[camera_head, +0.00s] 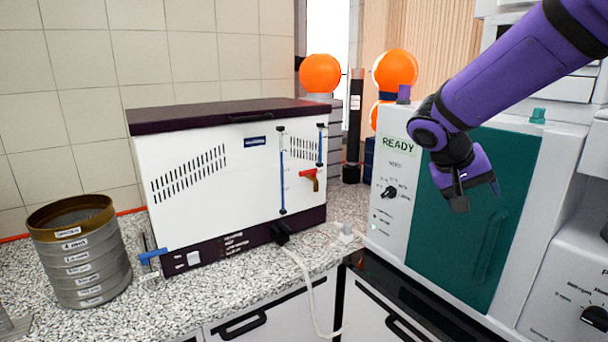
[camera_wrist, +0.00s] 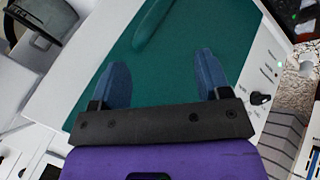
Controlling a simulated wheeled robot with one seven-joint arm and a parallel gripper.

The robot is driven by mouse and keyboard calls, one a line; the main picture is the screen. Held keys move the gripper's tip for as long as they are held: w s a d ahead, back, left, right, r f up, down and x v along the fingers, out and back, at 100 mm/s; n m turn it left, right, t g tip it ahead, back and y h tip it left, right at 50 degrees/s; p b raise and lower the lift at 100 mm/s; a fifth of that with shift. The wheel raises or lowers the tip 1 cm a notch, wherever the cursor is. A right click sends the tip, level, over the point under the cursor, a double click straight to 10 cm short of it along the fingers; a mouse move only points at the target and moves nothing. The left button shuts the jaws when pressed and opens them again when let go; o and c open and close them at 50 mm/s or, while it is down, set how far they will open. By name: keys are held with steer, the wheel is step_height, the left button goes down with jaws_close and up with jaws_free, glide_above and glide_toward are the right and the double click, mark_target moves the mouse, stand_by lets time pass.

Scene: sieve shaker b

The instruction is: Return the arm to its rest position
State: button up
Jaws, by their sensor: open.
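My purple arm reaches in from the upper right of the head view. My gripper (camera_head: 478,197) hangs in front of the green door (camera_head: 485,235) of a white machine. In the wrist view my gripper (camera_wrist: 158,85) shows two blue fingers spread wide apart with nothing between them. The green door (camera_wrist: 160,60) with its moulded handle (camera_wrist: 158,22) lies beyond the fingers; I cannot tell the exact gap to it. The machine's panel (camera_head: 395,190) has a label reading READY and a black knob (camera_head: 389,193).
A stack of metal sieves (camera_head: 80,260) stands at the left of the speckled counter (camera_head: 180,300). A white box-shaped machine (camera_head: 225,175) with a dark lid stands in the middle. Orange spheres (camera_head: 320,73) are behind it. Another white appliance (camera_head: 575,270) is at the right edge.

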steer(key=s+a+r+n+t+y, duration=0.1)
steer(key=s+r+t+y, duration=0.1)
steer(key=s, duration=0.9)
steer(key=s+a+r+n+t+y, duration=0.1)
steer(key=s+y, duration=0.4)
steer(key=s, duration=0.7)
steer(key=shift+r+n+t, duration=0.5)
steer(key=shift+r+n, duration=0.1)
